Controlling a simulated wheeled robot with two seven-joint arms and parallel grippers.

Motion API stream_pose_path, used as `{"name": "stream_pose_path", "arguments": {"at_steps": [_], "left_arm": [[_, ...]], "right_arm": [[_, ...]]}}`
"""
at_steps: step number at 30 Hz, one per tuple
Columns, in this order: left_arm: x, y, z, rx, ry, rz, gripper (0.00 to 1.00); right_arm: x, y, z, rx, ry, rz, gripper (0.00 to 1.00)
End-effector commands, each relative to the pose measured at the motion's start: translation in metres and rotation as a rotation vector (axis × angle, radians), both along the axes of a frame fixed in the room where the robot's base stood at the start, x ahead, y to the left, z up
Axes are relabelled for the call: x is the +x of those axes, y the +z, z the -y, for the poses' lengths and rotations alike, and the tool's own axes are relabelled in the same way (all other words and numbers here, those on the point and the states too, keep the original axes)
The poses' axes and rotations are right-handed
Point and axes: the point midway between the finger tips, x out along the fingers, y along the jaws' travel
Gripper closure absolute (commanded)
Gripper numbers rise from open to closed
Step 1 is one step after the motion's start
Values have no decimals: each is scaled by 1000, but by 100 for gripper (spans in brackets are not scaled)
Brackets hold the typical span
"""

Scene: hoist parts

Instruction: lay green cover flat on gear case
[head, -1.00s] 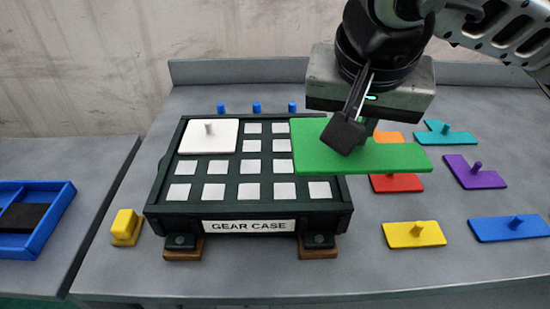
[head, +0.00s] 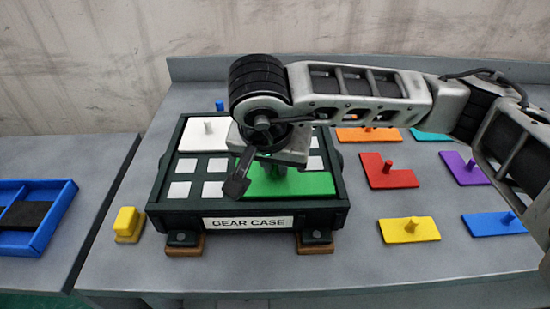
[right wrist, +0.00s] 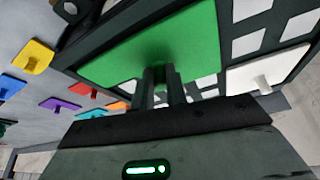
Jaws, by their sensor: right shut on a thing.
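My right gripper (head: 268,165) is shut on the green cover (head: 300,185), holding it by its middle from above. In the right wrist view the fingers (right wrist: 166,85) meet at the cover (right wrist: 150,45). The cover looks level over the front right part of the dark gear case (head: 180,219), within its rim. I cannot tell whether it touches the case floor or is slightly above it. My arm hides the case's back right part. A white cover (head: 205,138) with a knob lies in the back left corner. Several pale squares show on the floor left of the green cover.
Red (head: 390,172), yellow (head: 408,230), purple (head: 464,168), blue (head: 494,224), orange (head: 352,135) and teal (head: 428,135) knobbed pieces lie right of the case. A yellow block (head: 128,224) stands left of it. A blue tray (head: 58,222) is on the left table.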

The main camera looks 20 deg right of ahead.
Motion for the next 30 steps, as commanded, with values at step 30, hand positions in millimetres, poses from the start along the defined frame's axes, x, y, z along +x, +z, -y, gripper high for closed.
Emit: {"name": "stream_pose_path", "arguments": {"at_steps": [30], "left_arm": [[-1,-3,0,0,-1,-4,39]], "right_arm": [[-10,33,-8,2,5,8,64]]}}
